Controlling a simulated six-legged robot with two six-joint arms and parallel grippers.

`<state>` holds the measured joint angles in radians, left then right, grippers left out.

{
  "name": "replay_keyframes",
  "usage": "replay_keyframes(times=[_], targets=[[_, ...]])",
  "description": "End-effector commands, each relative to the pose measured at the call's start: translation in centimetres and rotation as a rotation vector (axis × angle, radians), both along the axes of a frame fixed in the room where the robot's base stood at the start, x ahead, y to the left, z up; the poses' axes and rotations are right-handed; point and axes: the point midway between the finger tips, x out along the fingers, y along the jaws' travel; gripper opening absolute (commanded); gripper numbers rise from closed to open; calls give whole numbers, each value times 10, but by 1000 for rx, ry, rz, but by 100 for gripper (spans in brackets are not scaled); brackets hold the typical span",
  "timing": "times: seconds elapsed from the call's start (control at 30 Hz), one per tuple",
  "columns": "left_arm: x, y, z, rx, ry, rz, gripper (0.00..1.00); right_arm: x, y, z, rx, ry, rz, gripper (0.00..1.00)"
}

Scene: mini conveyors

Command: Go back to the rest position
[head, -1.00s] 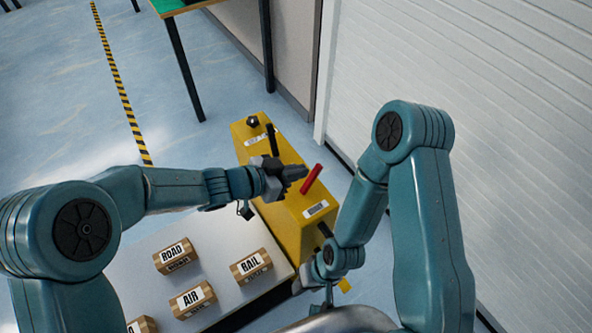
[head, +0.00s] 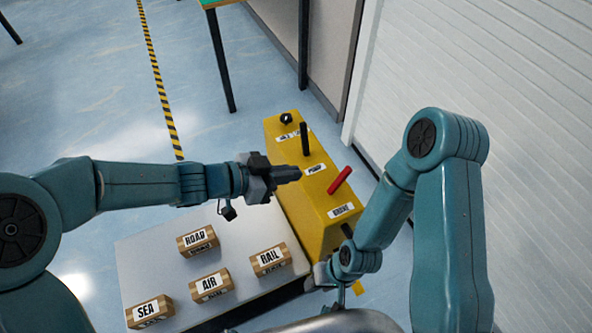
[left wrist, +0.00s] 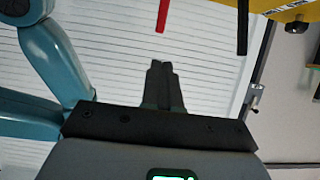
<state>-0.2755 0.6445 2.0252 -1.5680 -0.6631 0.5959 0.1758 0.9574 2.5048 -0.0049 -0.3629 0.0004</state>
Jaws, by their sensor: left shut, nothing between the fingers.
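My left gripper (head: 290,175) is shut and empty. In the head view it points right, its tips overlapping the near side of a yellow lever box (head: 290,190), left of the red lever (head: 340,180). A gap shows between tips and lever. In the left wrist view the shut fingers (left wrist: 163,80) point up the picture, with the red lever (left wrist: 163,14) and a black lever (left wrist: 242,25) beyond them. My right arm is folded at the right, and its wrist hangs low by the box's near end. The right gripper's fingers cannot be made out.
A pale table (head: 140,250) stands below my left arm, bearing boxes marked ROAD (head: 198,241), AIR (head: 211,285), RAIL (head: 271,260) and SEA (head: 149,312). A white ribbed wall (head: 500,80) closes the right side. Floor at the upper left is open.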

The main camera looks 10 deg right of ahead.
Motion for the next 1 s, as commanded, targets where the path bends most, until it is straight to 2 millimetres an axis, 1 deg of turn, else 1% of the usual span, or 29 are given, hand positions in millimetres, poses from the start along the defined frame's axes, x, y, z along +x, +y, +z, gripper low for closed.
replay_keyframes(times=[0.47, 0.57, 0.63, 0.67, 0.77, 0.8, 0.83, 0.87, 0.9, 0.93, 0.97, 1.0], targets=[[0, 2, 0, 0, 1, 0, 0, 0, 0, 0, 0, 0, 0, 43], [6, 11, -6, 1, 13, 22, 0, 0, 0, 0, 0, 0, 0, 43], [12, 25, -23, 8, 53, 58, 0, 0, 0, 0, 0, 0, 0, 43], [12, 33, -35, 12, 83, 74, 0, 0, 0, 0, 0, 0, 0, 43], [7, 65, -85, -5, 283, 231, 0, 0, 0, 0, 0, 0, 0, 43], [3, 79, -107, -12, 381, 328, 0, 0, 0, 0, 0, 0, 0, 43], [0, 89, -123, -13, 448, 400, 0, 0, 0, 0, 0, 0, 0, 43], [-5, 99, -138, -10, 510, 469, 0, 0, 0, 0, 0, 0, 0, 43], [-12, 112, -158, -1, 592, 561, 0, 0, 0, 0, 0, 0, 0, 43], [-20, 122, -173, 10, 652, 629, 0, 0, 0, 0, 0, 0, 0, 43], [-29, 132, -187, 26, 713, 697, 0, 0, 0, 0, 0, 0, 0, 43], [-44, 145, -206, 53, 792, 785, 0, 0, 0, 0, 0, 0, 0, 43]])
